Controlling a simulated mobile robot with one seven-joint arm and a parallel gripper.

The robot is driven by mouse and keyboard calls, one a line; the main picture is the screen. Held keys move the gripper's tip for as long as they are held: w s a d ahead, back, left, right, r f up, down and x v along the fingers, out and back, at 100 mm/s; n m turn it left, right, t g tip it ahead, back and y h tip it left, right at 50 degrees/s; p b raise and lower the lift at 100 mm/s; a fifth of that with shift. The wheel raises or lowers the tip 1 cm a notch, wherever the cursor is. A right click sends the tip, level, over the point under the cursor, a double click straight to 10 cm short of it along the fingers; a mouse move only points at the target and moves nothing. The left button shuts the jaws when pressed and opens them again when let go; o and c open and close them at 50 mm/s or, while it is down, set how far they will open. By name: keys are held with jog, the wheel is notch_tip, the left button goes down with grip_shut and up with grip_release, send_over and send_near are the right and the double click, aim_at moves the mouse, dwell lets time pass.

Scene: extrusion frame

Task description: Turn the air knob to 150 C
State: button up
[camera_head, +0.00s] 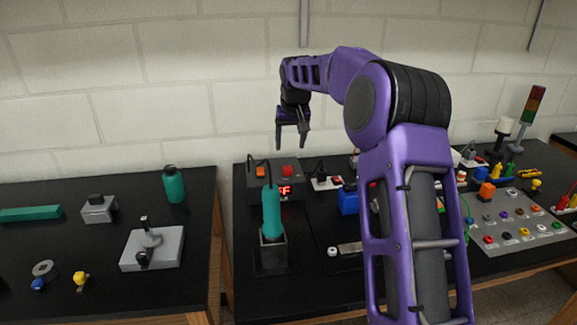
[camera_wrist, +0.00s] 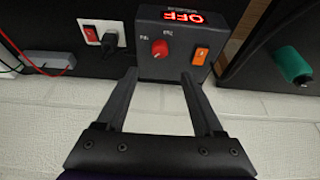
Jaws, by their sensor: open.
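The heat station is a dark box (camera_head: 262,192) near the back of the middle table. It carries a red knob (camera_head: 287,171), an orange switch (camera_head: 260,171) and a lit red display (camera_head: 285,190). In the wrist view the picture is upside down, the display (camera_wrist: 183,17) reads OFF, and the red knob (camera_wrist: 159,49) has small printing beside it, too small to read surely. My gripper (camera_head: 292,146) is open and empty, above the station and apart from it. In the wrist view, my fingertips (camera_wrist: 158,73) are spread to either side of the knob's line, not touching it.
A teal hot-air handle (camera_head: 271,212) stands in a dark holder (camera_head: 272,252) before the station. A white power outlet (camera_head: 326,183) with a red switch and plug lies to its right. A panel of coloured buttons (camera_head: 515,222) lies further right. The wall is close behind.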

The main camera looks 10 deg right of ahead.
aim_at(288, 167)
jog(key=x, duration=1)
jog(key=shift+w+f, duration=0.25)
jog(key=shift+f, duration=0.05)
grip_shut()
